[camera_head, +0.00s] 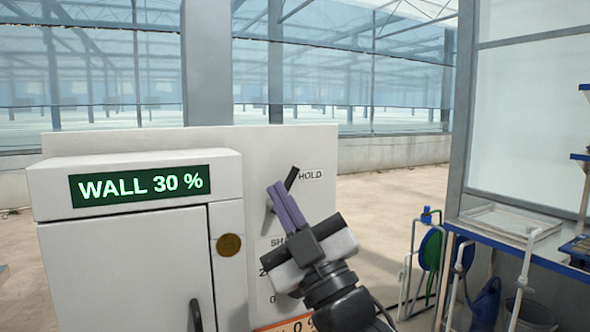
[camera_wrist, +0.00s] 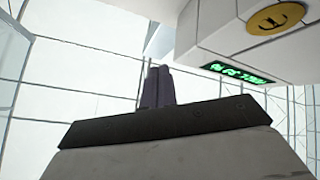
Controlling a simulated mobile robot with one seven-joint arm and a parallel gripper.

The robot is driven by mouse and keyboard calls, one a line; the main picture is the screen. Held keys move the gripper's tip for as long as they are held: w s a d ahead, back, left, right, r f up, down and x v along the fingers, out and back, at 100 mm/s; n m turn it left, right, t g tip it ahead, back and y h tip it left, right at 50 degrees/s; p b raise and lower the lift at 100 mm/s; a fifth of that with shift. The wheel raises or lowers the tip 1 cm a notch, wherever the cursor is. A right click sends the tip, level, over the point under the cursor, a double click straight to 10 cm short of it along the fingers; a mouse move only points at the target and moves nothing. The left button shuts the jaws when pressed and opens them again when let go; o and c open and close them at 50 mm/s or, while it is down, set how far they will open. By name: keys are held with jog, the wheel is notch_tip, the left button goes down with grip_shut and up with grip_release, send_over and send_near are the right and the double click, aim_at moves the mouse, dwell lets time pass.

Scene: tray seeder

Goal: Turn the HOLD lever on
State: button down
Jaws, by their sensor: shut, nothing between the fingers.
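The HOLD lever (camera_head: 292,178) is on the white panel at the right of the machine, beside the printed word HOLD. Its dark handle slants up to the right, and a grey part shows lower left of my fingers. My gripper (camera_head: 278,190), with purple fingers, is shut and empty. Its fingertips overlap the lever in the head view and hide its middle; I cannot tell whether they touch it. In the wrist view my shut fingers (camera_wrist: 159,72) point up, and the lever does not show clearly there.
A brass disc (camera_head: 229,245) sits right of the cabinet door (camera_head: 130,275). Lower panel markings are partly hidden by my wrist.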

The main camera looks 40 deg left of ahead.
aim_at(292, 179)
jog(key=w+d+n+g+h+p, duration=0.2)
jog(key=w+d+n+g+h, duration=0.1)
jog(key=w+d+n+h, duration=0.1)
jog(key=shift+d+r+n+h+p, duration=0.2)
jog(key=shift+d+n+h+p, duration=0.2)
jog(key=shift+d+n+h, duration=0.45)
jog(key=shift+w+a+m, duration=0.1)
jog(key=shift+a+m, duration=0.15)
jog(key=shift+a, duration=0.05)
jog(key=w+a+p, duration=0.1)
jog(key=a+p, duration=0.1)
jog(key=a, duration=0.1)
jog(key=w+a+p, duration=0.1)
jog(key=a+p, duration=0.1)
jog(key=a, duration=0.2)
jog(key=w+a+p, duration=0.1)
jog(key=a+p, duration=0.1)
jog(key=a, duration=0.1)
jog(key=shift+w+a+r, duration=0.2)
jog(key=shift+w+r, duration=0.05)
jog(key=shift+r, duration=0.1)
jog(key=shift+w+a+f, duration=0.1)
jog(key=shift+w+f, duration=0.25)
jog(key=shift+w, duration=0.1)
jog(key=shift+w, duration=0.1)
jog(key=shift+f+b, duration=0.1)
jog(key=shift+b, duration=0.2)
